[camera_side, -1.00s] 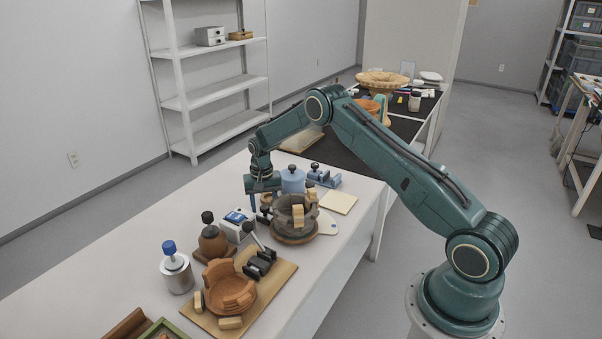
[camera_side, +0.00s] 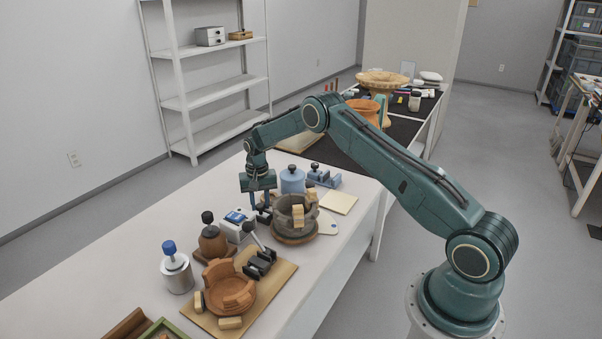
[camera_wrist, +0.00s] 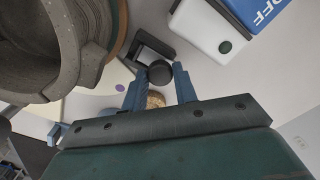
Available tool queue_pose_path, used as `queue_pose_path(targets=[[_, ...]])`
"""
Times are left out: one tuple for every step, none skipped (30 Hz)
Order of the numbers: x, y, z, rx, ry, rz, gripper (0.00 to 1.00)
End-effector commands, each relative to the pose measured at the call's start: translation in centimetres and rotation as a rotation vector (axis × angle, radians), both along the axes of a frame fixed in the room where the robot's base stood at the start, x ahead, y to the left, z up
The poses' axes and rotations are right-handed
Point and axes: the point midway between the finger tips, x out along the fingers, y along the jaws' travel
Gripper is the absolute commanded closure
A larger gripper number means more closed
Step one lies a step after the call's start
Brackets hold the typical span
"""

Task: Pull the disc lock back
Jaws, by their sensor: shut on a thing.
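The disc lock is a black bracket with a round black knob (camera_wrist: 160,72) in the wrist view, beside the dark grey pot (camera_wrist: 65,45). My gripper (camera_wrist: 160,70) has its two blue fingers on either side of the knob and is shut on it. In the side view my gripper (camera_side: 259,207) points down just left of the grey pot (camera_side: 291,212). There the pot stands on a brown round disc (camera_side: 296,239), with pale blocks at its wall. The lock is small and partly hidden by the fingers in the side view.
A white and blue box (camera_side: 236,226) stands close to the left of my gripper.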

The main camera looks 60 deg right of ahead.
Motion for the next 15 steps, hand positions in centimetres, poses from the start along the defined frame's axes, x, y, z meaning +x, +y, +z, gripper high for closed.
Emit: queue_pose_path(targets=[[0.28,-0.02,0.07,-0.001,-0.002,0.001,1.0],[0.37,-0.02,0.08,-0.001,-0.004,0.001,1.0],[0.48,-0.03,0.09,-0.001,-0.004,0.001,1.0],[0.52,-0.03,0.09,-0.001,-0.005,0.001,1.0],[0.57,-0.03,0.1,-0.001,-0.006,0.001,1.0],[0.59,-0.03,0.11,-0.001,-0.007,0.001,1.0],[0.62,-0.03,0.11,-0.002,-0.008,0.001,1.0],[0.64,-0.02,0.12,-0.002,-0.009,0.001,1.0],[0.68,-0.03,0.13,-0.002,-0.011,0.001,1.0],[0.7,-0.02,0.13,-0.003,-0.011,0.002,1.0],[0.72,-0.01,0.14,-0.003,-0.011,0.002,1.0],[0.74,-0.01,0.15,-0.003,-0.013,0.002,0.7],[0.72,0.0,0.15,-0.003,-0.011,0.002,0.64],[0.71,0.0,0.15,-0.002,-0.011,0.002,0.58],[0.68,0.0,0.14,-0.002,-0.009,0.002,0.5]])
